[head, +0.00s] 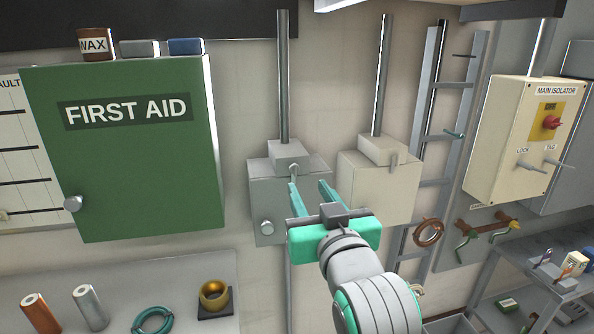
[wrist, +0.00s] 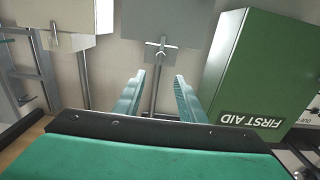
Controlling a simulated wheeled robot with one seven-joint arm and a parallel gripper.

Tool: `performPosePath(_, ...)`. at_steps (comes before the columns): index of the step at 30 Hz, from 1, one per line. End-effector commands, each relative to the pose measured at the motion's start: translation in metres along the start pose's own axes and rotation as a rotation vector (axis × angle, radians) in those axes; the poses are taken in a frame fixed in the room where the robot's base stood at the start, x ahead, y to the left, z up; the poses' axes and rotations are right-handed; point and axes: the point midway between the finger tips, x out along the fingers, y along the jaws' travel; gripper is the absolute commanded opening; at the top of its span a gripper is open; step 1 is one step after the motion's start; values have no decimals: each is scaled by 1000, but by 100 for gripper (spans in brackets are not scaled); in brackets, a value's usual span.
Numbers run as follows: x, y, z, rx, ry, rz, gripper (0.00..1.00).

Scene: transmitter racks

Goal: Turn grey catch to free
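The grey box (head: 262,212) hangs on the wall below a vertical pipe, with a smaller block on its top. The small grey catch (head: 294,169) sits at the upper front of this box. In the wrist view, which is upside down, the catch (wrist: 161,48) shows as a small forked metal piece just beyond my fingertips, roughly centred between them. My gripper (head: 309,184) is open and empty, its two teal fingers pointing at the box. In the wrist view the fingers (wrist: 159,78) stand apart with nothing between them. Contact with the catch is not visible.
A cream box (head: 375,195) with a similar catch (head: 394,160) is close on the right. The green first aid cabinet (head: 135,160) juts out on the left. A ladder rack (head: 437,140) and the main isolator (head: 510,140) are farther right. A shelf (head: 180,275) is below left.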

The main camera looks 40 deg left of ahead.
Motion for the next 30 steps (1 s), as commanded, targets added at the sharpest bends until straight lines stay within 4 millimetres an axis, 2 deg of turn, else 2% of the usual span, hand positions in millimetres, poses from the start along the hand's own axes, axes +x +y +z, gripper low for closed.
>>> performPosePath(18,93,-3,1,0,-2,-6,37)
performPosePath(24,104,-3,0,0,0,-4,37)
performPosePath(30,106,-3,1,0,0,-3,37)
